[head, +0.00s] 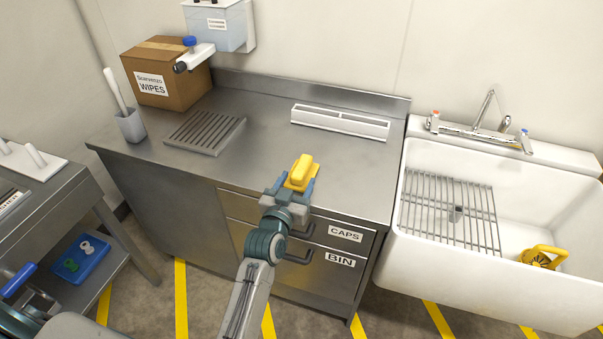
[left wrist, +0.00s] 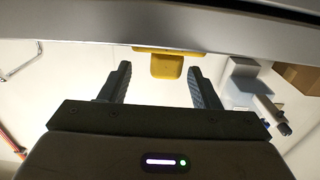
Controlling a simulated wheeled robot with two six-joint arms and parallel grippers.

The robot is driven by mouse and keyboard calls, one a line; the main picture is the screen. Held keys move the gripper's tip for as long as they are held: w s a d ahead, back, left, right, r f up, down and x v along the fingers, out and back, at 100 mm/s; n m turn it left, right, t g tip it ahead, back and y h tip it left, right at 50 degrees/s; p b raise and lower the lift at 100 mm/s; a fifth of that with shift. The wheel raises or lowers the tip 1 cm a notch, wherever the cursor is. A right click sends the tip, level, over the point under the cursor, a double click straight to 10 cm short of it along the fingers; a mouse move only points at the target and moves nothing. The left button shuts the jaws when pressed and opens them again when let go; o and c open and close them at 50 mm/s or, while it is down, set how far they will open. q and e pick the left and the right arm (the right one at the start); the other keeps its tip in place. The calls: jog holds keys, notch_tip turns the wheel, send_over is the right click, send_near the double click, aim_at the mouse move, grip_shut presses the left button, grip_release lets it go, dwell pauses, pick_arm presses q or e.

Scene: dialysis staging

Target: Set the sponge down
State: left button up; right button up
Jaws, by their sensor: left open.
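The yellow sponge (head: 301,171) is at the front edge of the steel counter (head: 255,150), above the drawers. It also shows in the left wrist view (left wrist: 167,66), just beyond and between the fingertips. My left gripper (head: 292,188) is open, at the counter's front edge, with its fingers pointing at the sponge. In the left wrist view there is a gap between the sponge and each finger. The sponge's underside is hidden, so its contact with the counter cannot be seen directly. My right gripper is not in view.
A slatted rack (head: 205,133), a white divided tray (head: 340,122), a wipes box (head: 167,75) and a grey cup (head: 131,126) stand on the counter. Drawer handles (head: 295,258) stick out below. A white sink (head: 440,272) is at right. Counter around the sponge is clear.

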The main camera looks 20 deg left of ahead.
aim_at(302, 165)
pick_arm(q)
jog(key=shift+w, duration=0.5)
jog(key=shift+w+a+r+p, duration=0.1)
jog(key=shift+w+r+p, duration=0.2)
jog(key=shift+w, duration=0.4)
jog(key=shift+w+a+r+p, duration=0.1)
jog(key=shift+w+p, duration=0.25)
jog(key=shift+w, duration=0.35)
jog(key=shift+w+f, duration=0.15)
jog(key=shift+w, duration=1.15)
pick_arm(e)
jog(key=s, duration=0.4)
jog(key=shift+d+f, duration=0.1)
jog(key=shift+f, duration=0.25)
pick_arm(q)
jog(key=shift+s, duration=0.1)
jog(key=shift+c, duration=0.5)
jog(key=c, duration=1)
jog(key=shift+p, duration=0.35)
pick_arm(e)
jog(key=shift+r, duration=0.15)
